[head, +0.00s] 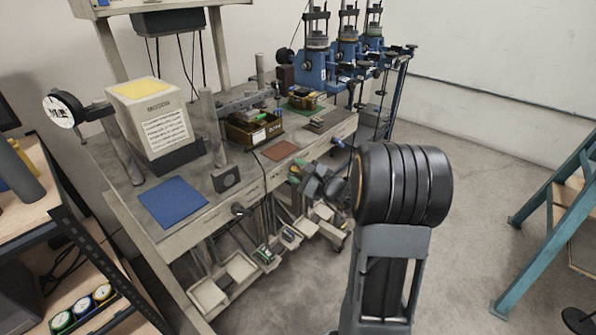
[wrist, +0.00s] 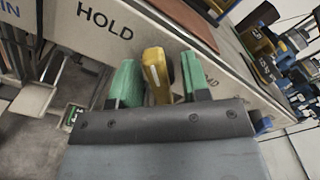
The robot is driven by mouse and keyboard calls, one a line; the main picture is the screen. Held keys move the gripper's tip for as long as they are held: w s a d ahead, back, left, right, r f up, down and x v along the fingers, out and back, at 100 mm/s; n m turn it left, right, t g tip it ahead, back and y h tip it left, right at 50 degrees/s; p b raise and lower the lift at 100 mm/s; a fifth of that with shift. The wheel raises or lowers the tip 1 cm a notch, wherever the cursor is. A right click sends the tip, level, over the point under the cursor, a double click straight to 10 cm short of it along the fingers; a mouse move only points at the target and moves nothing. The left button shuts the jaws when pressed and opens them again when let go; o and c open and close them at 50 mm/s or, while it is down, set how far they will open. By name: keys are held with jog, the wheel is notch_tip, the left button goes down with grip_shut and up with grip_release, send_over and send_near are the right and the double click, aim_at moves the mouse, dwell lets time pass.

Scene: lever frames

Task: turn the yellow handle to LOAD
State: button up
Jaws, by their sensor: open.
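The yellow handle (wrist: 157,76) shows in the wrist view, in front of the pale bench front. It stands between the two green fingertips of my gripper (wrist: 160,82). The fingers are open, with a gap on each side of the handle, wider on the right. The word HOLD (wrist: 105,20) is printed on the bench front to the upper left of the handle.
The workbench (head: 232,203) carries a blue mat (head: 173,203), a brown mat (head: 281,151) and a box with a yellow top (head: 150,120). Blue presses (head: 318,72) stand at the back. Trays (head: 240,268) sit below the bench front.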

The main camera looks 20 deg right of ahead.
jog(key=shift+c, duration=0.3)
jog(key=c, duration=0.7)
jog(key=shift+o, duration=0.2)
jog(key=m+p, duration=0.1)
jog(key=m, duration=0.1)
jog(key=m+p, duration=0.1)
jog(key=m, duration=0.2)
jog(key=shift+w+d+r, duration=0.1)
jog(key=shift+r, duration=0.1)
jog(key=m+p, duration=0.2)
jog(key=m, duration=0.2)
jog(key=shift+w+d+m+p, duration=0.1)
jog(key=shift+d+m+p, duration=0.05)
jog(key=shift+m+p, duration=0.2)
jog(key=m+p, duration=0.3)
jog(key=m, duration=0.1)
jog(key=shift+d+m, duration=0.1)
jog(key=shift+m, duration=0.15)
jog(key=shift+d+f+m+p, duration=0.15)
jog(key=shift+m+p, duration=1.05)
jog(key=shift+m, duration=0.6)
